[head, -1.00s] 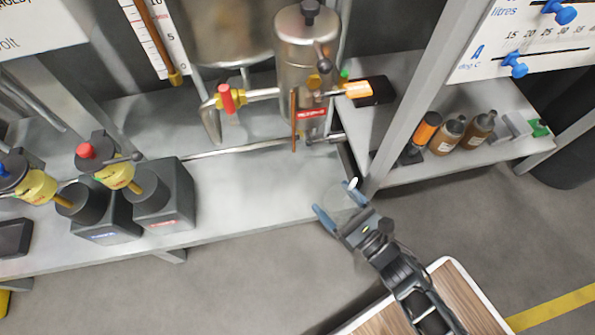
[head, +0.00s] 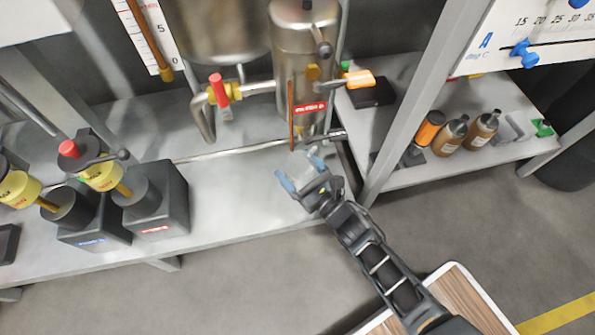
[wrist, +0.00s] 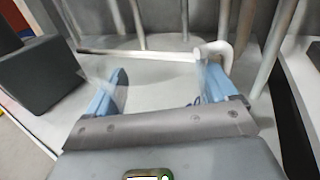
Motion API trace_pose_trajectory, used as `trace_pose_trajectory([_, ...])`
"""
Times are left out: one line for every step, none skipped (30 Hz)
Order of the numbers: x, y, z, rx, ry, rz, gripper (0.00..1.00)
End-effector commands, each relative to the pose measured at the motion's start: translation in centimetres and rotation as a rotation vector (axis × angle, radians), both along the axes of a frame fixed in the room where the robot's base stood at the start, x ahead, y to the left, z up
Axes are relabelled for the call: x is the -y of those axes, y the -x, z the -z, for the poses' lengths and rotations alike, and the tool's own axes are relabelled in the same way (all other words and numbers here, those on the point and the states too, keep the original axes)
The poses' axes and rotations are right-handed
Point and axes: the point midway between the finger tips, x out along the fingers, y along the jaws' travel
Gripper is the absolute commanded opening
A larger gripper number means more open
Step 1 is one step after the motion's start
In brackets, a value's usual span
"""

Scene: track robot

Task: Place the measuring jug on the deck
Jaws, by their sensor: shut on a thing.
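My gripper (head: 300,171) is over the front right part of the grey metal deck (head: 235,190), with its blue fingers on either side of the clear measuring jug (head: 301,162). The jug is see-through and hard to make out against the deck. In the wrist view my gripper (wrist: 162,88) has the jug (wrist: 160,80) between its fingers, with the deck (wrist: 155,65) behind it. A white curved part shows beside the right finger. I cannot tell whether the jug's base touches the deck.
A steel vessel (head: 305,60) with a red label stands behind the gripper. A red-handled valve (head: 220,92) and pipe are to its left. Two dark blocks (head: 160,205) stand on the left. A post (head: 415,100) rises close on the right. The deck's front middle is clear.

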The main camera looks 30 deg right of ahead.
Motion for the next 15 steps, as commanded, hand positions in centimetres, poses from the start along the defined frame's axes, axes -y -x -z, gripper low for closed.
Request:
trace_pose_trajectory([0.03,-0.09,0.87,0.002,0.000,0.000,0.54])
trace_pose_trajectory([0.03,-0.10,0.98,0.003,0.001,0.000,0.54])
trace_pose_trajectory([0.03,-0.10,0.99,0.004,0.000,0.000,0.54])
trace_pose_trajectory([0.03,-0.10,0.93,0.004,0.000,0.000,0.54])
trace_pose_trajectory([0.03,-0.10,0.87,0.005,0.000,0.000,0.54])
trace_pose_trajectory([0.03,-0.09,0.82,0.005,0.000,0.000,0.54])
trace_pose_trajectory([0.03,-0.09,0.82,0.004,0.000,0.000,0.54])
trace_pose_trajectory([0.03,-0.08,0.82,0.004,0.000,0.000,0.54])
trace_pose_trajectory([0.03,-0.08,0.83,0.004,0.000,0.000,0.54])
trace_pose_trajectory([0.02,-0.08,0.87,0.004,0.000,0.000,0.54])
trace_pose_trajectory([0.03,-0.07,0.96,0.004,0.000,0.000,0.54])
trace_pose_trajectory([0.03,-0.06,1.09,0.004,0.000,0.000,0.54])
trace_pose_trajectory([0.03,-0.06,1.18,0.004,0.000,0.000,0.54])
trace_pose_trajectory([0.03,-0.06,1.24,0.004,0.000,0.000,0.54])
trace_pose_trajectory([0.03,-0.05,1.17,0.003,0.001,0.000,0.88])
